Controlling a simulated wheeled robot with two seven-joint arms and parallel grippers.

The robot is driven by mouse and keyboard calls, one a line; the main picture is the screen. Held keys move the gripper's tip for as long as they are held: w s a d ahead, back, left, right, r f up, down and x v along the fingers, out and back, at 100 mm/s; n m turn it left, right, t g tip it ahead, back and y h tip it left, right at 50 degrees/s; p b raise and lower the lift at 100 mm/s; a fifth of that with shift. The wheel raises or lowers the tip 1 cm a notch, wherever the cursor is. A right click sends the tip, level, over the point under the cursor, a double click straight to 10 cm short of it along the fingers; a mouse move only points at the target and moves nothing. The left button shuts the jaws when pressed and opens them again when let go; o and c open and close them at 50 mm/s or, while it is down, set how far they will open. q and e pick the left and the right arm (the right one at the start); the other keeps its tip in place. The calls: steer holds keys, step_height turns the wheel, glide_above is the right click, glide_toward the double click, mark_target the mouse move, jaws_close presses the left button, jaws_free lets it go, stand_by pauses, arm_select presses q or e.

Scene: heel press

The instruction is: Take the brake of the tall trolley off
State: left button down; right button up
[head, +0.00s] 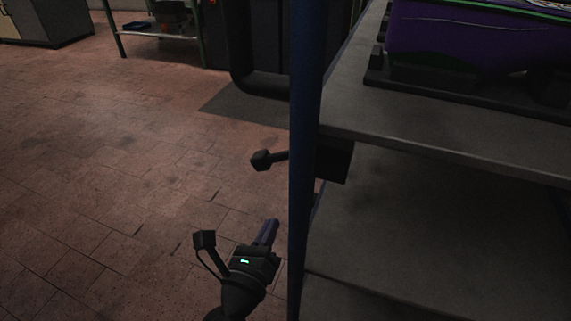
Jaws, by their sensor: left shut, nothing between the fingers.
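The tall trolley has a blue upright post (304,130) and grey shelves (450,140) on the right of the head view. A dark lever with a block-shaped knob (262,160) sticks out to the left of the post, from a dark box (334,163) under the upper shelf. My left gripper (269,229) is shut and empty, below the lever and just left of the post, apart from the knob. The trolley's wheels are out of view. My right gripper is not in view.
A purple item (470,35) sits in a dark tray on the upper shelf. A black bent tube (262,85) stands behind the post. A bench (160,32) and a cabinet (45,22) are at the back. The tiled floor (110,170) on the left is clear.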

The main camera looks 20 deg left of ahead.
mark_target(280, 156)
arm_select(q)
steer(key=w+a+r+p, duration=0.2)
steer(key=w+r, duration=0.1)
steer(key=w, duration=0.6)
steer(key=shift+w+r, duration=0.3)
steer(key=shift+w, duration=0.1)
steer(key=shift+a, duration=0.1)
steer(key=shift+r, duration=0.1)
steer(key=shift+a+r+m+p, duration=0.2)
steer(key=shift+m+p, duration=0.1)
steer(key=shift+m, duration=0.1)
